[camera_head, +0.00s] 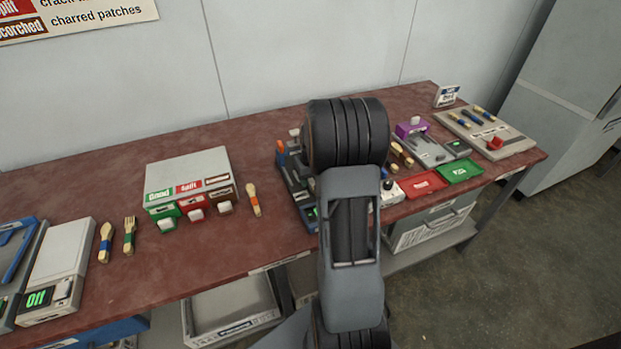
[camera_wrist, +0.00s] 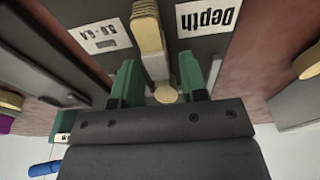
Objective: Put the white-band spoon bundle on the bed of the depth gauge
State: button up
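In the wrist view, a pale wooden spoon bundle (camera_wrist: 152,62) with a whitish band section lies lengthwise between the two green fingers of my gripper (camera_wrist: 159,80). A gap shows between the bundle and the right finger; the left finger is close beside it. The bundle is over the dark grey surface of the depth gauge (camera_wrist: 207,46), next to its upside-down "Depth" label. I cannot tell whether the bundle rests on that surface. In the head view my arm hides the gripper and the bundle.
The reddish bench (camera_head: 95,200) holds a sorting box (camera_head: 190,172), a scale (camera_head: 60,262), a purple device (camera_head: 411,128), a red tray (camera_head: 422,184) and a green tray (camera_head: 460,171). A board (camera_head: 512,138) with several utensils is at the right. Bare bench lies behind the sorting box.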

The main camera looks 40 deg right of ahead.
jog(key=shift+o, duration=0.3)
jog(key=shift+r, duration=0.55)
notch_tip(320, 180, up, 10)
jog(key=s+r, duration=0.1)
jog(key=s, duration=0.1)
jog(key=s+a+n, duration=0.1)
jog(key=s+a, duration=0.3)
jog(key=a, duration=0.3)
jog(key=s+a+n+t, duration=0.1)
jog(key=s+a, duration=0.4)
jog(key=a, duration=0.3)
jog(key=s+a+r+n, duration=0.1)
jog(key=s+a, duration=0.3)
jog(key=a, duration=0.3)
jog(key=shift+s+a+y+p, duration=0.25)
jog(key=shift+s+y+p, duration=0.05)
jog(key=shift+p, duration=0.1)
jog(key=shift+t, duration=0.4)
notch_tip(320, 180, up, 5)
jog(key=p, duration=0.4)
jog(key=shift+f, duration=0.15)
